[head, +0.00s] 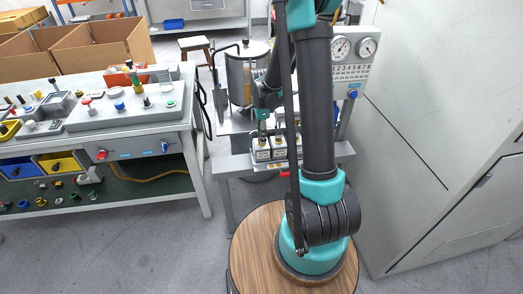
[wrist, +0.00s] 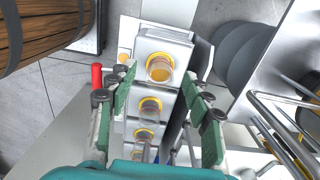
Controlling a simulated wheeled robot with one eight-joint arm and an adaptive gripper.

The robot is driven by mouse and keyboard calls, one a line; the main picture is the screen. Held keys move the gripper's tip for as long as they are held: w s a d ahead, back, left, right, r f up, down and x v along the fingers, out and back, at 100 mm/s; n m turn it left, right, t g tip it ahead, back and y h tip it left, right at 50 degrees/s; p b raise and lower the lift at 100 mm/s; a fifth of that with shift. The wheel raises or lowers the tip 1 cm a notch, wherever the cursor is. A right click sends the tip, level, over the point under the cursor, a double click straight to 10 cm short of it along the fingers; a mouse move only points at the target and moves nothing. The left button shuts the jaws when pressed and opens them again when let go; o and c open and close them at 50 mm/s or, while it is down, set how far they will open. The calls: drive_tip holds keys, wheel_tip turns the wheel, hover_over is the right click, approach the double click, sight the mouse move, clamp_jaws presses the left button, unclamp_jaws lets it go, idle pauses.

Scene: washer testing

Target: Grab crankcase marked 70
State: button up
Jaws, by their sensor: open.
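Several white block-shaped crankcases, each with a yellow-ringed clear cylinder on top, stand in a row in the wrist view. The farthest crankcase (wrist: 180,48) is just beyond my fingertips; a middle crankcase (wrist: 147,130) lies between my fingers in the picture. In the head view, a left crankcase (head: 262,155) and a right crankcase (head: 279,153) show dark-framed labels. I cannot read which is marked 70. My gripper (wrist: 160,76) is open above the row, with green finger pads on both sides and nothing held. In the head view my arm hides part of the row.
The crankcases stand on a grey stand (head: 232,163) with a clear cylinder tank (head: 238,82) behind. A gauge panel (head: 353,62) is at the right. A red handle (wrist: 97,76) is left of my left finger. Metal pipes (wrist: 275,125) are at the right.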

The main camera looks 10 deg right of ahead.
drive_tip(key=shift+f, duration=0.7)
clamp_jaws()
